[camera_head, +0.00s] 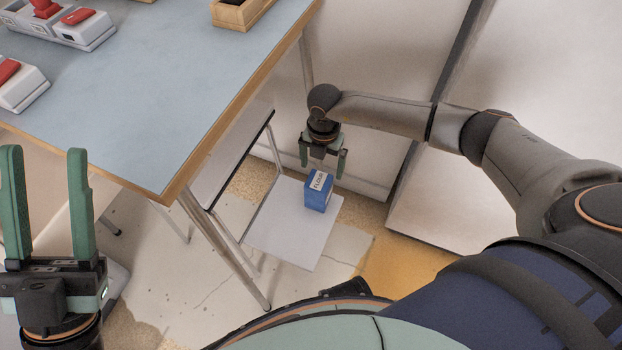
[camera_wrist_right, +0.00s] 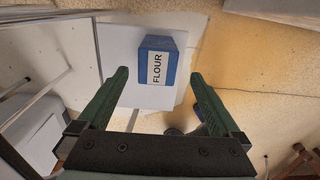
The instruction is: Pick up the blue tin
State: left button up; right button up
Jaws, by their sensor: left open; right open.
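The blue tin (camera_head: 319,190) is a small box-shaped container with a white label reading FLOUR. It stands on a pale grey low surface (camera_head: 283,238) in the head view. It also shows in the right wrist view (camera_wrist_right: 157,62), beyond the fingertips. My right gripper (camera_head: 322,163) points down just above the tin, its green fingers open and empty. In the right wrist view, the right gripper (camera_wrist_right: 157,82) has the tin between and ahead of its finger lines, with no clear contact. My left gripper (camera_head: 44,155) is open and empty at the far left, pointing up.
A blue-topped table (camera_head: 150,110) with a wooden edge fills the upper left. It holds white boxes with red parts (camera_head: 85,25) and a wooden tray (camera_head: 242,12). Metal legs (camera_head: 235,262) stand left of the low surface. A pale cabinet panel (camera_head: 375,150) rises behind the right gripper.

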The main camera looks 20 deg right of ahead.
aim_at(321, 180)
notch_tip(321, 180, down, 7)
jog(key=b, duration=0.3)
jog(key=shift+s+f, duration=0.1)
jog(key=shift+s, duration=0.05)
jog(key=f+b, duration=0.2)
jog(key=f, duration=0.1)
jog(key=f+b, duration=0.1)
jog(key=f, duration=0.1)
jog(key=shift+a+f+b, duration=0.15)
jog(key=shift+a+b, duration=0.2)
pick_arm(q)
notch_tip(321, 180, down, 8)
jog(key=d, duration=0.1)
jog(key=shift+r+m+g, duration=0.2)
jog(key=shift+m+g, duration=0.1)
jog(key=shift+w, duration=0.1)
pick_arm(e)
jog(key=shift+c, duration=0.4)
grip_shut()
